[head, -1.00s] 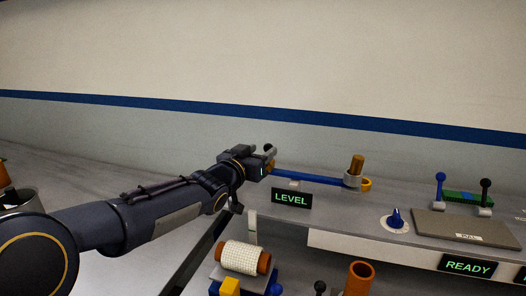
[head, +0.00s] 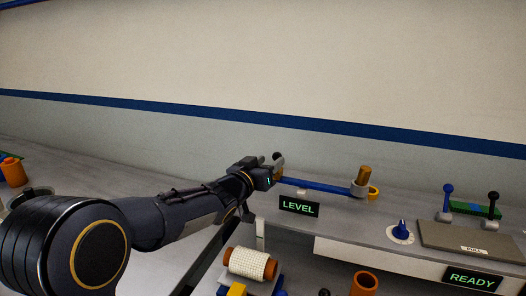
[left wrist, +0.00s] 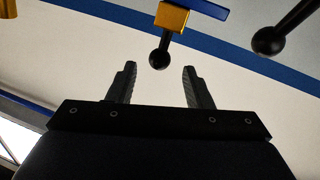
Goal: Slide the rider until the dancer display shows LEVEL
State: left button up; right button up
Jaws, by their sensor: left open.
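The dancer display (head: 299,208) reads LEVEL in green letters. Behind it a blue beam (head: 318,186) runs from my left gripper to a grey mount with an orange-brown post. In the left wrist view the rider (left wrist: 172,17) is a gold block on the blue beam (left wrist: 205,7), with a black ball knob (left wrist: 160,59) on a short stem. My left gripper (head: 276,166) is at the beam's left end and hides the rider in the head view. Its fingers are open, one on each side of the knob, with gaps on both sides. My right gripper is not in view.
A second black ball (left wrist: 268,41) on a rod shows right of my left fingers. A white roll (head: 250,263) with orange ends sits below the display. A blue knob (head: 402,229), a grey plate marked PULL (head: 455,240) and a READY display (head: 472,279) are at right.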

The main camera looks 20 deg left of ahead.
aim_at(276, 157)
pick_arm(q)
jog(key=p+x, duration=0.1)
jog(key=x, duration=0.6)
jog(key=shift+p, duration=0.4)
grip_shut()
